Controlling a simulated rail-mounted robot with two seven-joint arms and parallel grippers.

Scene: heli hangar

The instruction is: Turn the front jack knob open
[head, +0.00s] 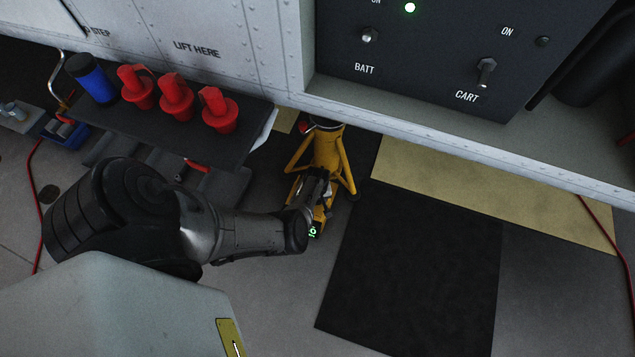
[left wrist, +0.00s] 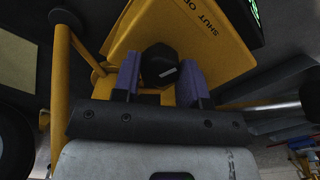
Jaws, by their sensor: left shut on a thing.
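The front jack (head: 327,150) is a yellow tripod-like stand below the fuselage edge, near the middle of the head view. Its knob (left wrist: 160,66) is black with a pale mark, on a yellow housing (left wrist: 215,50) lettered "SHUT" and a partly cut-off "OP..." in the left wrist view. My left gripper (left wrist: 158,78) has its two purple-grey fingers on either side of the knob and is shut on it. In the head view my left gripper (head: 312,195) reaches the jack's lower front, where a small green display (head: 313,231) glows. My right gripper is not in view.
A dark shelf (head: 160,115) with several red plugs (head: 177,97) and a blue can (head: 92,79) stands left of the jack. A black mat (head: 415,260) lies on the floor to the right. A panel with BATT and CART switches (head: 486,72) is above.

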